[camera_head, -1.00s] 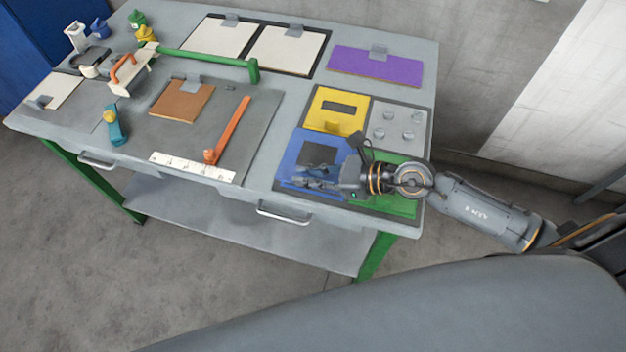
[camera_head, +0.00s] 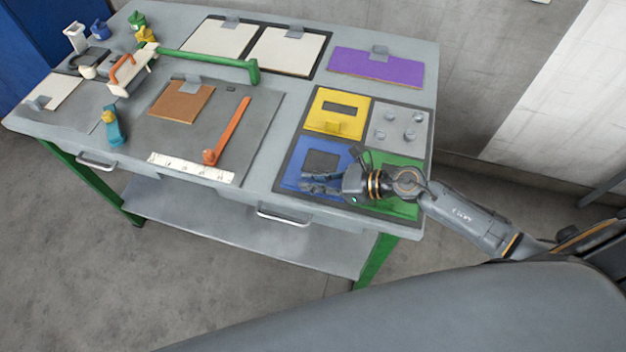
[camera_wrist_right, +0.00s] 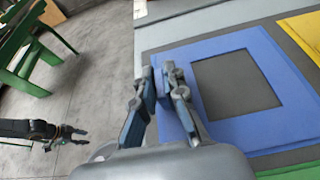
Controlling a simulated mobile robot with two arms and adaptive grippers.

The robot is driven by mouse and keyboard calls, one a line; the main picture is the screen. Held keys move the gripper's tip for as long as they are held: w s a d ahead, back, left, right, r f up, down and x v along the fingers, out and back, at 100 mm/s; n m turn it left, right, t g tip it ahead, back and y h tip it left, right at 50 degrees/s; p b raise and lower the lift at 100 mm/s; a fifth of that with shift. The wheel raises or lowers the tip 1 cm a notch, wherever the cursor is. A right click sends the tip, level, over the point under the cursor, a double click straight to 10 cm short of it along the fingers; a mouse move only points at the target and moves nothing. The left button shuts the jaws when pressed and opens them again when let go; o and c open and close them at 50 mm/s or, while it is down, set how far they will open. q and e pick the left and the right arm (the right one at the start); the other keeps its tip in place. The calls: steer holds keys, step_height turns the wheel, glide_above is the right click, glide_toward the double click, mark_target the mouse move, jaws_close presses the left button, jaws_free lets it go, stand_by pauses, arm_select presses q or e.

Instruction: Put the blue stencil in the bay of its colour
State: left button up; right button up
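The blue stencil (camera_head: 290,176) is a flat blue plate with a square opening. It lies at the lower left bay of the dark four-bay tray (camera_head: 278,181); the bay's own surface is hidden beneath it. In the right wrist view the stencil (camera_wrist_right: 215,130) looks flat, with grey showing through its opening. My right gripper (camera_head: 308,182) is low over its near part. My left gripper (camera_wrist_right: 85,136) is open and empty above the floor.
A yellow stencil (camera_head: 351,127) lies in the bay behind. A grey bay with several pegs (camera_head: 398,130) is at back right; the green bay (camera_head: 405,208) is partly under my right arm. A purple panel (camera_head: 375,66) and an orange bar (camera_head: 230,125) lie nearby on the table.

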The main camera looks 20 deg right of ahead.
steer(key=o, duration=0.4)
steer(key=shift+c, duration=0.2)
steer(key=shift+r, duration=0.1)
steer(key=b+v, duration=0.3)
steer(key=v, duration=0.7)
steer(key=shift+s+d, duration=0.3)
steer(key=shift+s+d+r, duration=0.25)
steer(key=shift+d+r, duration=0.2)
